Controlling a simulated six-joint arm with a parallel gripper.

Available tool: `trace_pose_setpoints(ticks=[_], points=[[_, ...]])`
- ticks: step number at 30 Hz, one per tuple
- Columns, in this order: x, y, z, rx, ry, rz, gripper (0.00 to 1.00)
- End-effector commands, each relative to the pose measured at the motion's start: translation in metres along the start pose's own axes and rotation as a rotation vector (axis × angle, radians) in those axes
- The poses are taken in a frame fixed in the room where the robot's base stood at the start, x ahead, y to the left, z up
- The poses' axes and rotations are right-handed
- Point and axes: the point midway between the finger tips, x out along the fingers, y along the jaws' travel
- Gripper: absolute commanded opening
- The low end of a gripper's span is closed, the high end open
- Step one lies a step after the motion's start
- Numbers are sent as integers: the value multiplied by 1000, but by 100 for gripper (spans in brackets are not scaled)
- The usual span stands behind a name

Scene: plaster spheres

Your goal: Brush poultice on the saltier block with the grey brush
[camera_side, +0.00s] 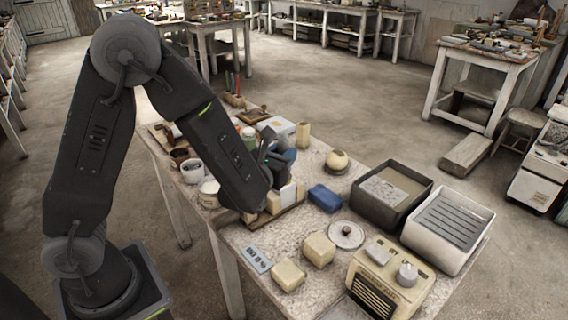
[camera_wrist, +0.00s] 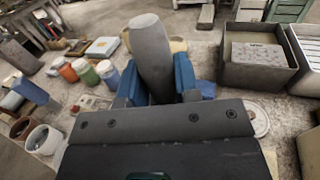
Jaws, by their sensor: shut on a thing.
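In the wrist view my gripper (camera_wrist: 157,82) is shut on the thick grey handle of the brush (camera_wrist: 152,45), between its blue fingers. The bristles are hidden. In the side view my gripper (camera_side: 274,150) hangs over the table's middle, above a wooden board (camera_side: 285,217). A pale cream block (camera_side: 274,203) stands on that board, partly behind my arm. Two more cream blocks, one at the front (camera_side: 288,275) and one just behind it (camera_side: 318,249), lie on the table. I cannot tell which is saltier. A white tub (camera_side: 208,192) stands left of my arm; its contents are unclear.
A small meter (camera_side: 258,259) lies at the front edge. A blue sponge (camera_side: 325,198), round lid (camera_side: 346,235), cream radio-like box (camera_side: 388,283), dark tray (camera_side: 419,205) and white ribbed tray (camera_side: 465,247) fill the right side. Jars (camera_wrist: 85,72) and a mug (camera_side: 192,171) crowd the left.

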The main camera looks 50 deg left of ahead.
Motion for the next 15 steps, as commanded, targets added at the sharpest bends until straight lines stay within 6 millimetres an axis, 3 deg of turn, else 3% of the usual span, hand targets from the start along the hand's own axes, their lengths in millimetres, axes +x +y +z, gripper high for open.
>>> trace_pose_setpoints(ticks=[5,12,15], points=[[6,49,-9,-6,3,152,6],[-1,150,-26,-10,2,481,6],[-10,184,-32,-8,1,597,6]])
